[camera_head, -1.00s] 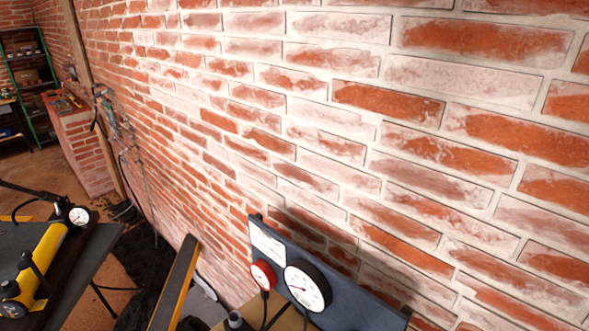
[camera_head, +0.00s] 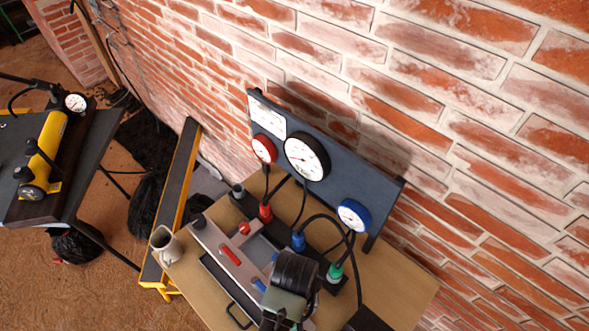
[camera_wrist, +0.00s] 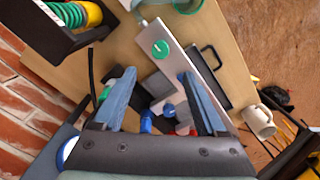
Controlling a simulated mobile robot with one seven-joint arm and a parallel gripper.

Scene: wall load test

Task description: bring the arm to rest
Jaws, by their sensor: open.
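My gripper (camera_wrist: 158,88) shows in the wrist view with its two blue-grey fingers spread apart and nothing between them. It is above the wooden table (camera_wrist: 221,42), pointing down toward a light grey valve block (camera_wrist: 178,58) with coloured levers and knobs. In the head view a dark part of my arm (camera_head: 293,275) stands over the front of the same table (camera_head: 398,290) and hides part of the block (camera_head: 222,250). The fingers cannot be made out there. Whether they touch anything is unclear.
A beige mug (camera_head: 166,246) sits at the table's left edge. A yellow-and-black beam (camera_head: 178,200) and a table with a yellow pump (camera_head: 45,150) stand left.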

